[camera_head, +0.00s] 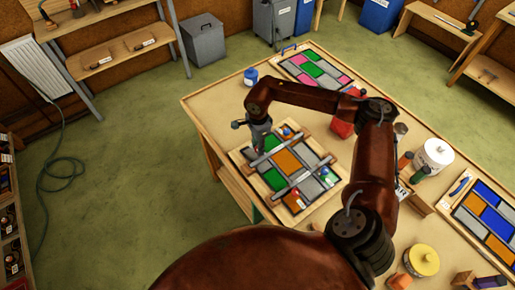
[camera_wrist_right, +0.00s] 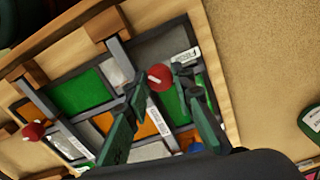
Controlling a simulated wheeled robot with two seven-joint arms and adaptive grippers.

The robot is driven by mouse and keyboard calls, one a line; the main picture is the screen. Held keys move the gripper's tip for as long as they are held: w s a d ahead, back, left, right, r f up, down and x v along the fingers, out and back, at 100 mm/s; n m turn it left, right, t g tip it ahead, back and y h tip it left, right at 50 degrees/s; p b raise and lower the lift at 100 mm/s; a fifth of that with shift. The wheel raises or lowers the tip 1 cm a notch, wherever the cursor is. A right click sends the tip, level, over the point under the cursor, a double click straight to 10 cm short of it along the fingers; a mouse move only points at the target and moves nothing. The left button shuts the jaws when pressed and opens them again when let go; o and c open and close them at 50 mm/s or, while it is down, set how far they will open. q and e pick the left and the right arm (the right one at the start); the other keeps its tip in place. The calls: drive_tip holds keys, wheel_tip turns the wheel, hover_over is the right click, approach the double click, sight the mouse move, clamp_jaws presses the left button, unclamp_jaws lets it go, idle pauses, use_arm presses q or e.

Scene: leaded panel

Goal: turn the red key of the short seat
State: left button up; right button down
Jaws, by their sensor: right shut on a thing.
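The leaded panel (camera_head: 298,175) lies in a wooden frame on the bench, with green, orange and grey panes and grey bars across it. A red key (camera_wrist_right: 160,77) is a round knob on a grey bar. My right gripper (camera_wrist_right: 160,82) has a dark finger on each side of this key and is shut on it. In the head view the right gripper (camera_head: 262,147) points down at the panel's far left part. A second red key (camera_wrist_right: 33,131) stands at the left in the wrist view. I cannot read which seat is the short one. My left gripper is not in view.
A blue jar (camera_head: 251,76) stands near the bench's left edge. A second panel (camera_head: 312,68) lies at the back and a third (camera_head: 487,212) at the right. A white tub (camera_head: 433,156) and a yellow-lidded tub (camera_head: 422,261) stand at the right.

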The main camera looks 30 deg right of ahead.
drive_tip(key=n+b, duration=0.2)
drive_tip(key=n, duration=0.2)
drive_tip(key=shift+f+n+b, duration=0.15)
drive_tip(key=shift+n+b, duration=1.1)
drive_tip(key=shift+n, duration=0.95)
drive_tip(key=c, duration=1.7)
unclamp_jaws()
drive_tip(key=shift+o, duration=0.2)
drive_tip(key=shift+r, duration=0.3)
wheel_tip(320, 180, up, 12)
drive_tip(key=shift+f, duration=0.15)
